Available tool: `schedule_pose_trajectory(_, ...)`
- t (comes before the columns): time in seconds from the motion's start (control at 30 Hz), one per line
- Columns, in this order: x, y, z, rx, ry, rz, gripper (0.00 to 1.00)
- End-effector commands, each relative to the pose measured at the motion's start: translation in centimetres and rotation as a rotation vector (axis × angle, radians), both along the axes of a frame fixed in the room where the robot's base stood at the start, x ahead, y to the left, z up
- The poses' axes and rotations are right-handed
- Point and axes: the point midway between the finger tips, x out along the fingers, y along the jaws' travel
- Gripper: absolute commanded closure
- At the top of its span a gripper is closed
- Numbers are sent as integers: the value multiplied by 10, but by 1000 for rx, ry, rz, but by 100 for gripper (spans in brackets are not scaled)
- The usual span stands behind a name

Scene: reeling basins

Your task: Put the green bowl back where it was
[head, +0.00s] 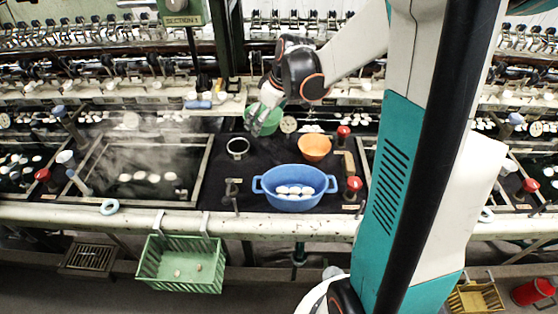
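The green bowl (269,123) is at the back of the dark worktop, just below the pale ledge. My gripper (256,118) reaches down to the bowl's left side, with its fingers at the rim and covering part of it. At this size I cannot tell whether the fingers are closed on the rim, or whether the bowl rests on the worktop or is held just above it.
An orange bowl (314,148) stands right of the green bowl. A blue two-handled basin (291,201) with several white cocoons is in front. A dark round cup (237,148) stands left. A steaming water basin (206,160) lies further left. Bare worktop shows between cup and orange bowl.

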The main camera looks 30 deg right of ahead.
Motion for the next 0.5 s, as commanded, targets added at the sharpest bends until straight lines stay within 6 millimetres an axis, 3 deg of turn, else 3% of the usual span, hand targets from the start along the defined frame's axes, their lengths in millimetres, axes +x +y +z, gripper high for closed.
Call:
schedule_pose_trajectory(0.1, -5, -23, 17, 0, 0, 72, 42)
schedule_pose_trajectory(0.23, -8, -33, 21, -1, 0, 120, 42)
schedule_pose_trajectory(0.37, -9, -35, 1, -2, 0, 131, 42)
schedule_pose_trajectory(0.5, -8, -35, -34, -2, -1, 129, 42)
